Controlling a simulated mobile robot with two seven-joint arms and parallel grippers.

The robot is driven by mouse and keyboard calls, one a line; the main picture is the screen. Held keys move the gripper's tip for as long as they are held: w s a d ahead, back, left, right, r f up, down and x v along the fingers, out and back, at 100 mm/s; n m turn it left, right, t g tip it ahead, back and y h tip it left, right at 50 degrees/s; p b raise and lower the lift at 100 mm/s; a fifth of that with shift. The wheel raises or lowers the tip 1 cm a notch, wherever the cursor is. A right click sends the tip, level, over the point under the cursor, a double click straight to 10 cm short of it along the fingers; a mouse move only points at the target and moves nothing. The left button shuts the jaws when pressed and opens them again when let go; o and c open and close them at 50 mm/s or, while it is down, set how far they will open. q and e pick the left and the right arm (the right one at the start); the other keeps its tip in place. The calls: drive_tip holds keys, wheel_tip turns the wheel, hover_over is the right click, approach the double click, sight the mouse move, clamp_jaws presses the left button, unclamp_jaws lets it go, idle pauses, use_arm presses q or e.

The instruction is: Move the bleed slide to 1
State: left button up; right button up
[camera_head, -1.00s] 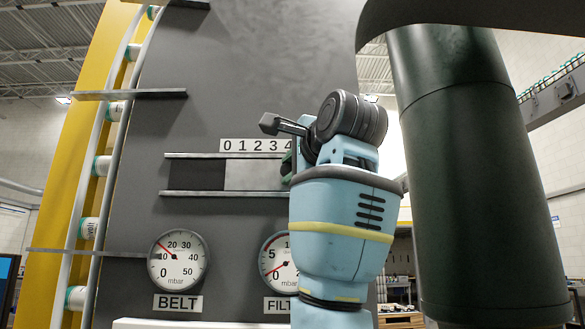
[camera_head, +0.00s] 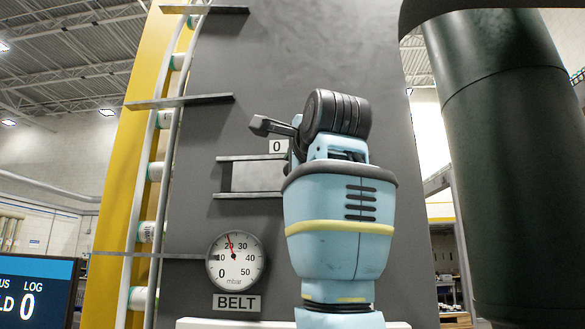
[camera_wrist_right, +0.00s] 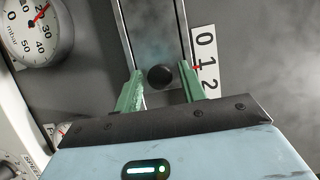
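The bleed slide is a horizontal track (camera_head: 250,158) on the dark grey panel, with a grey plate (camera_head: 258,177) between two rails. In the head view my right arm hides its right part and most of its number strip (camera_head: 277,146); only the 0 shows. The right wrist view shows a round black knob (camera_wrist_right: 160,77) on the slide and the strip (camera_wrist_right: 202,62) with 0, 1 and 2. A small red mark (camera_wrist_right: 196,68) lies beside the 1. My right gripper (camera_wrist_right: 160,70) has its green fingers apart, one on each side of the knob, with gaps visible. My left gripper is out of view.
The BELT gauge (camera_head: 235,261) sits below the slide. A curved can chute (camera_head: 160,190) with shelf-like bars (camera_head: 180,101) runs along the panel's left side. A screen (camera_head: 36,292) stands at lower left. A dark column (camera_head: 510,150) fills the right side.

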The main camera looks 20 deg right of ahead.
drive_tip(key=shift+o, duration=0.6)
drive_tip(key=s+a, duration=0.1)
drive_tip(key=s, duration=0.6)
drive_tip(key=shift+s+a, duration=0.15)
drive_tip(key=shift+s, duration=0.2)
